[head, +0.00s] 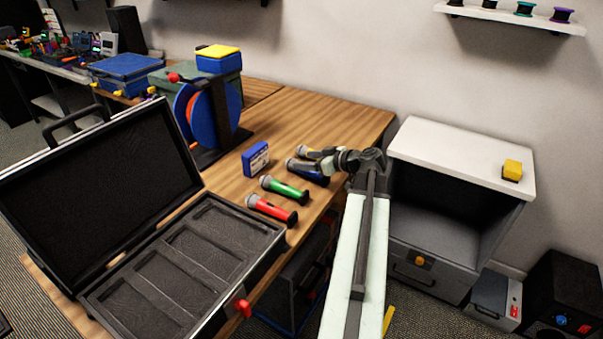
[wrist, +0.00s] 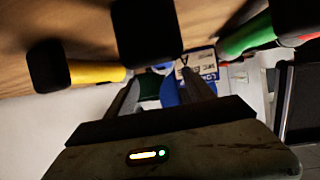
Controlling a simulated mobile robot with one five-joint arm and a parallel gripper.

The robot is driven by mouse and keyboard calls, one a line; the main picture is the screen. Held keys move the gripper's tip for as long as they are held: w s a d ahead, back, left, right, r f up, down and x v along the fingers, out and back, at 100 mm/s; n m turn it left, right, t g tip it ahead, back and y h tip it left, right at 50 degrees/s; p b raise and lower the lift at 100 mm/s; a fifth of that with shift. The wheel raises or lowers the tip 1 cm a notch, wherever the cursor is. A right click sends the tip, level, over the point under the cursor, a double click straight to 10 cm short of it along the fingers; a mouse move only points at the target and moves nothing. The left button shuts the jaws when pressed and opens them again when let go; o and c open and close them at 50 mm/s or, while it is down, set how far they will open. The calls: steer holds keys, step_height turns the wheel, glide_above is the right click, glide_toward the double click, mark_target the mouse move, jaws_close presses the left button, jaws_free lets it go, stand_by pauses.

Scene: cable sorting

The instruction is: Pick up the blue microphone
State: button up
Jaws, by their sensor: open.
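The blue microphone (head: 308,172) lies on the wooden table near its right edge, in a row of microphones, its grey head to the left. My gripper (head: 331,161) is over its right end in the head view and partly covers it. In the wrist view my gripper (wrist: 160,76) is open, with nothing held between the fingers. The black end of the blue microphone (wrist: 145,27) shows close above the fingers; its body is mostly hidden. I cannot tell whether the fingers touch it.
The yellow microphone (head: 306,152) lies just behind, partly hidden by my gripper. The green microphone (head: 284,189) and red microphone (head: 271,209) lie in front. A blue-white box (head: 255,158) and cable reel (head: 208,115) stand left. An open black case (head: 205,317) is front left; a white cabinet (head: 450,157) right.

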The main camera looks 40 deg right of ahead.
mark_target(294, 160)
steer(key=shift+w+a+f, duration=0.2)
steer(key=shift+w+f, duration=0.1)
steer(key=shift+w, duration=0.1)
steer(key=b+x, duration=0.1)
steer(key=x, duration=0.1)
steer(key=b+x, duration=0.1)
steer(key=x, duration=0.1)
steer(key=shift+a+f, duration=0.25)
steer(key=shift+f, duration=0.05)
steer(key=shift+w, duration=0.25)
steer(key=shift+s, duration=0.1)
jaws_close()
